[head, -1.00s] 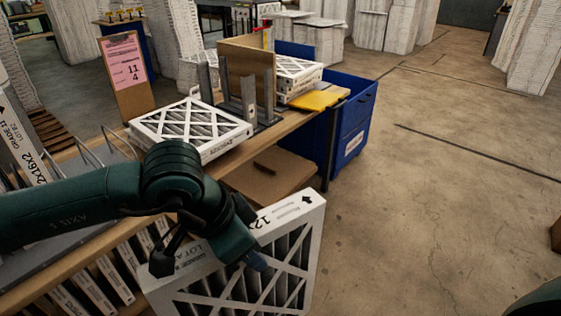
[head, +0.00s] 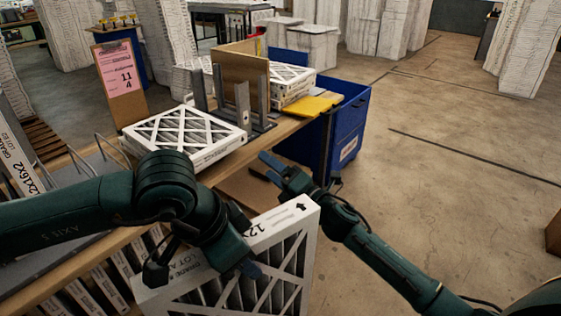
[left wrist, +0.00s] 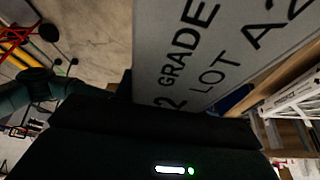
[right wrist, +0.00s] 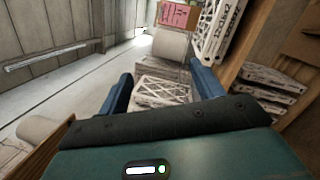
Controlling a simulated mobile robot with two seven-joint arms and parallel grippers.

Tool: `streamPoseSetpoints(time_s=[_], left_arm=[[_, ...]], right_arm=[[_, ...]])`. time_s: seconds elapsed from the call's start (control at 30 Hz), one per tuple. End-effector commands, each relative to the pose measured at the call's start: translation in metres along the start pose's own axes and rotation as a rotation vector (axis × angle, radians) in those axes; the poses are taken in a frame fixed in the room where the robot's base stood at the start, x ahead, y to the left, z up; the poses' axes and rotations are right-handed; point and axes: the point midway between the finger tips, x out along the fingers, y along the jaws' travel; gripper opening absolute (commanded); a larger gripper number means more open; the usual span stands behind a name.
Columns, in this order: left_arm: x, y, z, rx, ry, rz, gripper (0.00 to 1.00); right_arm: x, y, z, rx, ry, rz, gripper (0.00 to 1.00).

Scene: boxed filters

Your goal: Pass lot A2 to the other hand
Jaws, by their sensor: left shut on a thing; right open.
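The lot A2 filter (head: 290,222) is a white boxed filter with a cross-braced pleated face, held upright in front of the bench in the head view. Its edge print, "GRADE" and "LOT A2", fills the upper part of the left wrist view (left wrist: 215,55). My left gripper (head: 245,262) is shut on its top edge; the fingertips are partly hidden. My right gripper (head: 268,170) is open and empty, above and behind the filter, near the bench's front edge. Its blue fingers show apart in the right wrist view (right wrist: 165,90).
Another white filter (head: 185,135) lies flat on the wooden bench (head: 290,122), with grey upright posts (head: 242,105) beside it. A clipboard (head: 122,80) stands at the back left.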

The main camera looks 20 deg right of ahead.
Motion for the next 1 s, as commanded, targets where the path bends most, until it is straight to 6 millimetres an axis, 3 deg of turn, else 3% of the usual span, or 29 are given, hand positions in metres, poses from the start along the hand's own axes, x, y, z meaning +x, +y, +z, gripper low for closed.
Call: streamPoseSetpoints(time_s=[0.03, 0.23, 0.4, 0.5, 0.6, 0.77, 0.9, 1.0], left_arm=[[0.000, 0.000, 0.000, 0.000, 0.001, 0.000, 0.00], [0.000, 0.000, 0.000, 0.000, 0.001, 0.000, 0.00], [0.000, 0.000, 0.000, 0.000, 0.001, 0.000, 0.00], [0.000, 0.000, 0.000, 0.000, 0.001, 0.000, 0.00], [0.000, 0.000, 0.000, 0.000, 0.001, 0.000, 0.00], [0.000, 0.000, 0.000, 0.000, 0.001, 0.000, 0.00], [0.000, 0.000, 0.000, 0.000, 0.001, 0.000, 0.00], [0.000, 0.000, 0.000, 0.000, 0.001, 0.000, 0.00]], right_arm=[[0.014, 0.032, -0.002, -0.074, 0.043, 0.089, 0.66], [0.042, 0.146, -0.029, -0.412, 0.239, 0.438, 0.66], [0.037, 0.234, -0.069, -0.804, 0.454, 0.766, 0.66], [0.025, 0.267, -0.090, -1.052, 0.593, 0.936, 0.66], [0.010, 0.286, -0.106, -1.306, 0.742, 1.080, 0.66], [-0.014, 0.298, -0.112, -1.712, 1.023, 1.244, 0.66], [-0.039, 0.300, -0.101, -2.005, 1.339, 1.288, 0.66], [-0.059, 0.288, -0.082, -2.120, 1.655, 1.141, 0.66]])
